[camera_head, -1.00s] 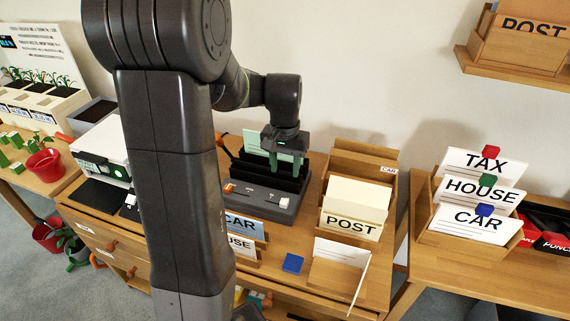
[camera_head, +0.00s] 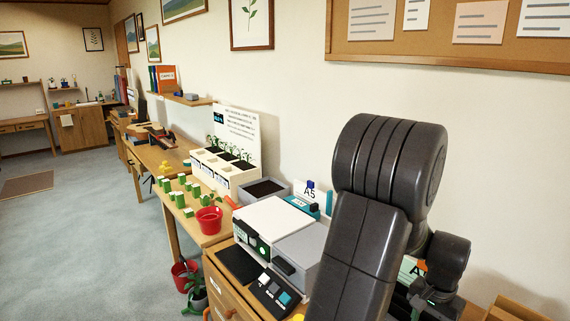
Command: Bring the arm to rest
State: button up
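My arm, dark grey, rises at the right of the head view and bends over toward the lower right. My gripper (camera_head: 428,296) hangs at the arm's end, low at the right and close to the dark device on the desk. Its fingers are small and partly hidden behind my arm, so I cannot tell whether they are open or shut, or whether they hold anything. A pale green card (camera_head: 408,268) shows just behind it.
A white printer (camera_head: 273,218), a grey tray (camera_head: 263,189) and a black keypad (camera_head: 274,291) stand left of my arm. A red pot (camera_head: 209,220) and several green blocks sit on the neighbouring table. Open carpet (camera_head: 90,230) lies at left.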

notch_tip(320, 180, down, 8)
jog(key=shift+r, duration=0.1)
jog(key=shift+w+a+f, duration=0.1)
jog(key=shift+f, duration=0.2)
jog(key=shift+w+a, duration=0.4)
jog(key=shift+w, duration=0.15)
jog(key=shift+r, duration=0.1)
